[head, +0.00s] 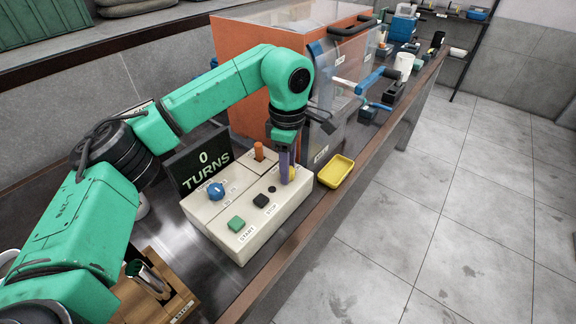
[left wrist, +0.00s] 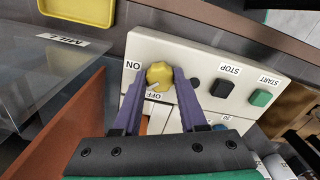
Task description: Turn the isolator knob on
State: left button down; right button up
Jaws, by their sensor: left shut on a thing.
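The isolator knob (left wrist: 159,74) is yellow and round, on the top of a cream control box (head: 236,216). In the left wrist view its pale mark faces down and a little left, close to the OFF label (left wrist: 153,96); the ON label (left wrist: 133,65) is to its left. My left gripper (left wrist: 160,78) has its purple fingers on either side of the knob, shut on it. In the head view the left gripper (head: 287,176) points down onto the box and hides most of the knob. My right gripper is not in view.
The box also carries a blue dial (head: 216,191), an orange-topped lever (head: 259,151), a black STOP button (head: 261,200) and a green START button (head: 236,223). A display (head: 203,160) reads 0 TURNS. A yellow tray (head: 336,171) sits right of the box, near the bench edge.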

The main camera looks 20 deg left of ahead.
pick_arm(q)
jog(key=m, duration=0.5)
jog(key=shift+w+r, duration=0.1)
jog(key=shift+r, duration=0.15)
jog(key=shift+m, duration=2.3)
jog(key=shift+c, duration=2.2)
grip_release()
jog(key=shift+f, duration=0.1)
